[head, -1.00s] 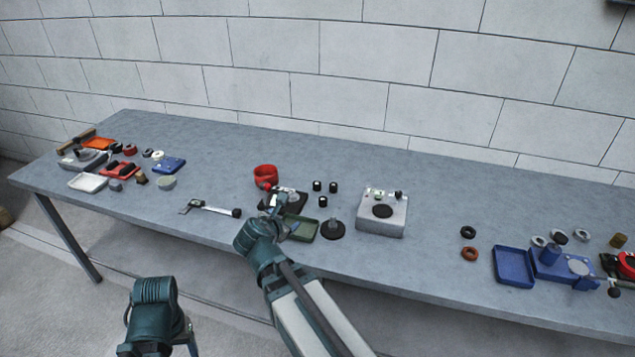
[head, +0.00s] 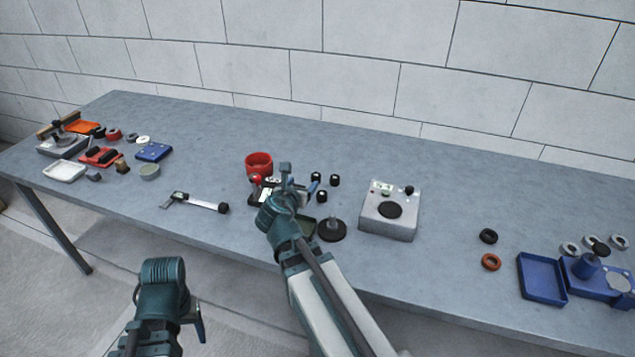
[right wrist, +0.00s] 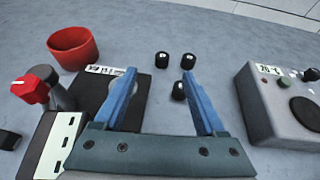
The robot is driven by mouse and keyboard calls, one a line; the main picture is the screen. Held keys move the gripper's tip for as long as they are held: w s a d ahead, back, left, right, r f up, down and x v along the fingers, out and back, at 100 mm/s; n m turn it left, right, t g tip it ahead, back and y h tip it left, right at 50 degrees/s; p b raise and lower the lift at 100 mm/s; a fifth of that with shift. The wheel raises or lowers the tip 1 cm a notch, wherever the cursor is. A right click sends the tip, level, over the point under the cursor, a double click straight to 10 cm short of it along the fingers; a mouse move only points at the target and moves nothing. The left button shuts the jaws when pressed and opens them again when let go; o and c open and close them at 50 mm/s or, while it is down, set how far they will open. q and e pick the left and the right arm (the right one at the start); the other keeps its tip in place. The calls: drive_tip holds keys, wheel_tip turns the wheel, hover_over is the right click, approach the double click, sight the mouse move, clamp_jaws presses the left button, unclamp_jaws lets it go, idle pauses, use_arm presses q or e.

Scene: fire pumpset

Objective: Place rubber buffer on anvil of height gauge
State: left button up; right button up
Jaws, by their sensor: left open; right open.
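Three rubber buffers, small black cylinders, stand close together on the table: one at the back left (head: 317,178), one at the back right (head: 335,180) and one in front (head: 321,196). The height gauge (right wrist: 50,145), with a black base and red knob, is left of them. Its grey anvil disc is partly hidden behind a finger in the right wrist view. My right gripper (right wrist: 158,74) is open and empty above the table between gauge and buffers. The front buffer (right wrist: 178,90) shows just inside its right finger. My left gripper (head: 198,320) is open, low in front of the table.
A red bowl (head: 259,163) stands behind the gauge. A grey boxy instrument (head: 390,212) is right of the buffers, and a black round stand (head: 332,231) is in front. A caliper-like tool (head: 195,202) lies left. A green tray is mostly hidden by my right arm.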

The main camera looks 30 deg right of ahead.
sight(315, 178)
drive_tip(key=shift+w+d+f+b, duration=0.15)
drive_tip(key=shift+f+b, duration=0.1)
drive_tip(key=shift+f, duration=0.2)
drive_tip(key=shift+w+d+f+b, duration=0.15)
drive_tip(key=shift+f+b, duration=0.05)
drive_tip(key=shift+f, duration=0.2)
use_arm(q)
drive_tip(key=f+b, duration=0.2)
drive_tip(key=f, duration=0.1)
drive_tip(key=f+b, duration=0.1)
drive_tip(key=f, duration=0.1)
drive_tip(key=shift+w+d, duration=0.25)
drive_tip(key=shift+w, duration=0.05)
use_arm(e)
drive_tip(key=x, duration=0.8)
drive_tip(key=shift+w+d+f, duration=0.1)
drive_tip(key=shift+w+d, duration=0.05)
drive_tip(key=b+x, duration=0.2)
drive_tip(key=x, duration=0.1)
drive_tip(key=b+x, duration=0.1)
drive_tip(key=x, duration=0.1)
drive_tip(key=shift+d+f, duration=0.25)
drive_tip(key=shift+f, duration=0.15)
use_arm(q)
wheel_tip(315, 178, down, 3)
drive_tip(key=shift+r, duration=0.2)
use_arm(e)
drive_tip(key=shift+s, duration=0.25)
clamp_jaws()
